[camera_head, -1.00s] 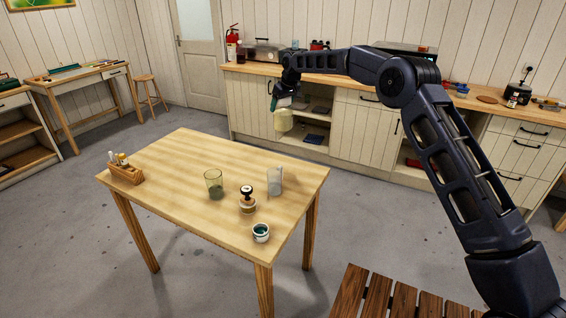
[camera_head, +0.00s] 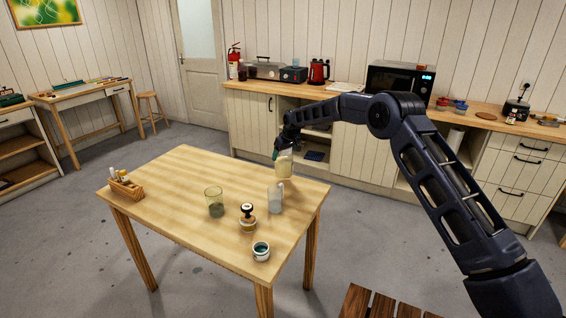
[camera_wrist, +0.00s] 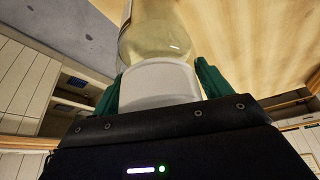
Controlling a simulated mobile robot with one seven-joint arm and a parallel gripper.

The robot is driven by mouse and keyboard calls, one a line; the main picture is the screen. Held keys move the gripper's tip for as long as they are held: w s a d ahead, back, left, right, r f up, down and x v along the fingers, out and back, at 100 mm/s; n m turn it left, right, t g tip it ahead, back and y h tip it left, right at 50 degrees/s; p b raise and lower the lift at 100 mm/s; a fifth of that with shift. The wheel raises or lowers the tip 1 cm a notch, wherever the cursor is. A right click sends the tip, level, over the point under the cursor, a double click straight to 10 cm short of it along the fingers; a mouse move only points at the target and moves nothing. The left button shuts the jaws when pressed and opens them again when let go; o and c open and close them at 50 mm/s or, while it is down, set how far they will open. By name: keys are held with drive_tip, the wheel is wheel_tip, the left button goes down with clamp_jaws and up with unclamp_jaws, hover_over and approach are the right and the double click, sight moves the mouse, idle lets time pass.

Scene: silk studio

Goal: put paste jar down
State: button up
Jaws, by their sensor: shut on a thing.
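The paste jar (camera_head: 285,166) is a pale yellowish, see-through jar with a white lid (camera_wrist: 160,82). My gripper (camera_head: 277,154) is shut on it, with green fingers on both sides of the lid in the wrist view (camera_wrist: 160,88). In the head view the jar is at the far right edge of the wooden table (camera_head: 170,185). I cannot tell whether its base touches the tabletop. In the wrist view the jar's far end runs out of the picture, with the light wood beyond it.
Near the jar stand a frosted white container (camera_head: 275,199), a glass (camera_head: 214,203), a dark-knobbed stamp-like thing (camera_head: 247,216) and a small cup with green content (camera_head: 261,251). A wooden holder (camera_head: 126,187) is at the left corner. The table's back left is clear.

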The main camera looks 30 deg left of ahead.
drive_tip(key=shift+f, duration=2.05)
drive_tip(key=o, duration=1.9)
drive_tip(key=shift+f, duration=0.2)
drive_tip(key=shift+o, duration=0.2)
drive_tip(key=shift+r, duration=0.1)
drive_tip(key=v, duration=1.2)
drive_tip(key=shift+s, duration=0.1)
